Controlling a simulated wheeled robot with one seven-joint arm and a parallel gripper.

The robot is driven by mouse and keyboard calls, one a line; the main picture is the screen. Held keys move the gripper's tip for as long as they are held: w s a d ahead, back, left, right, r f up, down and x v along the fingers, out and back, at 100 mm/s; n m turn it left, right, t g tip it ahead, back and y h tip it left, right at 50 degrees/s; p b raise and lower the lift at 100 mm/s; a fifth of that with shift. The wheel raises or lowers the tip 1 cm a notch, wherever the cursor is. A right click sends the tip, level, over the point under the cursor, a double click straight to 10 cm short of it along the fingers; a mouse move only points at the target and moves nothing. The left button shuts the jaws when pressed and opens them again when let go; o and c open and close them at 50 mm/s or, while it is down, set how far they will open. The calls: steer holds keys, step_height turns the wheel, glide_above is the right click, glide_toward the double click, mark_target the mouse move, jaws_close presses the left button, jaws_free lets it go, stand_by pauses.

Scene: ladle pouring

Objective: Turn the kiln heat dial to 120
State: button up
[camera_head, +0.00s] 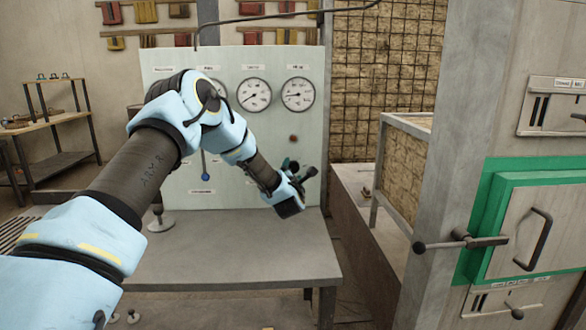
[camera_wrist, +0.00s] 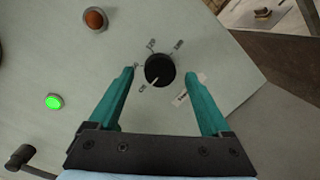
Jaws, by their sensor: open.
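The kiln heat dial (camera_wrist: 160,69) is a round black knob with a pale pointer line on a light panel. Printed marks stand around it, too small to read surely. The pointer aims down and left in the wrist view, towards the lowest mark. My gripper (camera_wrist: 160,76) has two teal fingers, open, one on each side of the dial with a gap on both sides. In the head view my gripper (camera_head: 303,171) is at the lower right of the gauge panel (camera_head: 170,60) and hides the dial.
In the wrist view an orange-brown button (camera_wrist: 95,19), a lit green button (camera_wrist: 54,102) and a black lever knob (camera_wrist: 20,156) are on the panel. Two gauges (camera_head: 254,95) (camera_head: 298,94) sit above. A grey table (camera_head: 240,250) lies below; a green-framed kiln door (camera_head: 480,225) stands right.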

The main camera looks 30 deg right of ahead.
steer(key=shift+w+d, duration=0.15)
steer(key=shift+w, duration=0.15)
steer(key=shift+c, duration=0.2)
jaws_close()
stand_by(0.3)
